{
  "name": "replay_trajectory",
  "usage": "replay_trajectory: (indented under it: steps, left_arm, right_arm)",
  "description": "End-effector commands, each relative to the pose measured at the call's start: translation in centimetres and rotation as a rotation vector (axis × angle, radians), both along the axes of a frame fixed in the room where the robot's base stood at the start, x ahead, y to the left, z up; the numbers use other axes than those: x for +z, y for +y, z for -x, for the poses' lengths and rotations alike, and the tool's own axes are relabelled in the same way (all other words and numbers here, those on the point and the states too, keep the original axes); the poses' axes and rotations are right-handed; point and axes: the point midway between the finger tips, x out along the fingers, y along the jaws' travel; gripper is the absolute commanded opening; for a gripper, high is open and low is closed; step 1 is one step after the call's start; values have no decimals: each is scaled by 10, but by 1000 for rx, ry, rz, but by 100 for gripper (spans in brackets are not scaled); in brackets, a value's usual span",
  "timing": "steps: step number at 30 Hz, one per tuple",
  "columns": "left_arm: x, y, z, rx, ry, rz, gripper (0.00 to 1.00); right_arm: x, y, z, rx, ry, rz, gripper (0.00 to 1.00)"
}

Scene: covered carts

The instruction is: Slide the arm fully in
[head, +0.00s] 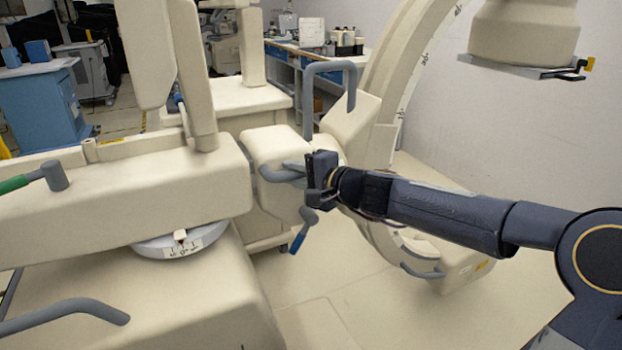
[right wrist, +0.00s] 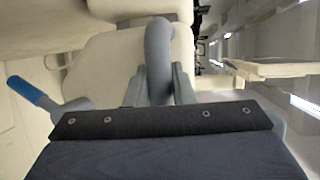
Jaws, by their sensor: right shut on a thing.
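The cream horizontal arm (head: 270,146) of the C-arm machine sticks out a short way from its cream housing (head: 130,195) and carries the large curved C (head: 393,75). A grey handle (head: 272,173) is on the arm's side. My right gripper (head: 308,178) is at this handle and shut on it. In the right wrist view the grey handle bar (right wrist: 158,60) runs up from between the fingers (right wrist: 165,85). A blue-tipped lever (head: 300,236) hangs just below the gripper; it also shows in the right wrist view (right wrist: 30,92). My left gripper is out of the head view.
A grey upright handle (head: 331,66) rises above the arm. A round dial (head: 181,240) sits under the housing. A green-tipped lever (head: 30,180) is at the left. A grey bar (head: 65,314) is at lower left. The floor (head: 345,300) below my right arm is clear.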

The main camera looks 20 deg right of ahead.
Motion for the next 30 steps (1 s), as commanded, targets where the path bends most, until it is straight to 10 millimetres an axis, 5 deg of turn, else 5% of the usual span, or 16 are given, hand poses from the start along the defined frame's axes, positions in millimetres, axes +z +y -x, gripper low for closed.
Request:
replay_trajectory:
  steps: [12, 13, 17, 30]
  left_arm:
    - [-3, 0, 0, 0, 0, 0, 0]
    - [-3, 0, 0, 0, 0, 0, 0]
    - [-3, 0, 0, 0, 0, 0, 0]
    - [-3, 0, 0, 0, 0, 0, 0]
  right_arm:
    - [-2, 5, 2, 2, 5, 0, 0]
    - [-2, 5, 2, 1, 4, 0, 26]
    - [-1, 4, 1, -2, 4, 0, 42]
    - [1, -1, 6, -6, 0, 2, 43]
